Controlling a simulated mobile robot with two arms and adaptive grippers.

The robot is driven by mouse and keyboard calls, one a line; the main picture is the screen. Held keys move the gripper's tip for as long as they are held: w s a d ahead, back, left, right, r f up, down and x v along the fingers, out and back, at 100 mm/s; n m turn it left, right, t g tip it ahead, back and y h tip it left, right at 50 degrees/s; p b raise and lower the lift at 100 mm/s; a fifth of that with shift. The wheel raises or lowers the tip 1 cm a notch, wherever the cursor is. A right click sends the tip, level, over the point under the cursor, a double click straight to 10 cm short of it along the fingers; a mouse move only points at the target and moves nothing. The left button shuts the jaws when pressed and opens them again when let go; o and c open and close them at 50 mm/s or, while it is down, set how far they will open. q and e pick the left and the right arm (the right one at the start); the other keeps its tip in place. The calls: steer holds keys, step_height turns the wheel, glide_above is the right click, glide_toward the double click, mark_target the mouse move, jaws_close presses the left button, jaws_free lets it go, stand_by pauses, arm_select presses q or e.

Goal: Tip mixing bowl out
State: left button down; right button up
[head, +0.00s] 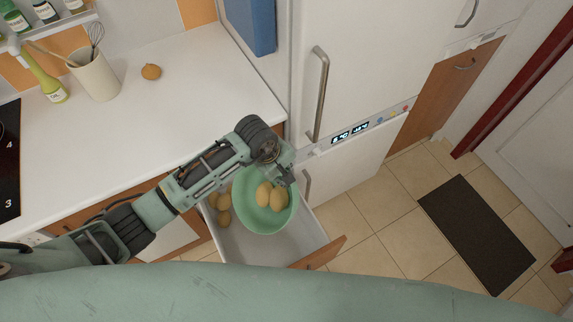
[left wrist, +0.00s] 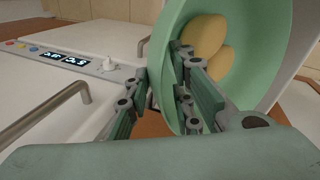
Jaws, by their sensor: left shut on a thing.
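The green mixing bowl (head: 262,222) is over the open drawer (head: 240,248), with its inside facing the head camera. Potato-like yellow-brown items (head: 279,198) lie in the bowl; two also show in the left wrist view (left wrist: 204,36). Similar items (head: 224,218) lie in the drawer, left of the bowl. My left gripper (head: 283,174) is shut on the bowl's rim at its upper side. The left wrist view shows the bowl's wall (left wrist: 262,75) by the fingers (left wrist: 165,80). I cannot tell exactly how far the bowl is tilted. My right gripper is not in view.
The white counter (head: 195,85) holds a utensil pot (head: 96,78), an oil bottle (head: 50,86) and a brown onion-like item (head: 151,72). The white fridge (head: 365,65) with its handle (head: 318,95) stands close behind the bowl. Tiled floor and a dark mat (head: 478,232) lie right.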

arm_select(q)
steer(key=shift+s+a+r+t+h, duration=0.2)
steer(key=shift+s+a+t+h, duration=0.2)
steer(key=shift+s+a, duration=0.1)
steer(key=shift+s+a+t+h, duration=0.3)
steer(key=shift+s+a+h, duration=0.05)
steer(key=shift+s+h, duration=0.05)
steer(key=s+a+t+h+b, duration=0.7)
steer(key=s+a+b, duration=0.4)
steer(key=b, duration=1)
steer(key=shift+s+t+h, duration=0.3)
steer(key=shift+s+t, duration=0.1)
steer(key=shift+t, duration=0.2)
stand_by(0.3)
steer(key=shift+a+r, duration=0.1)
stand_by(1.2)
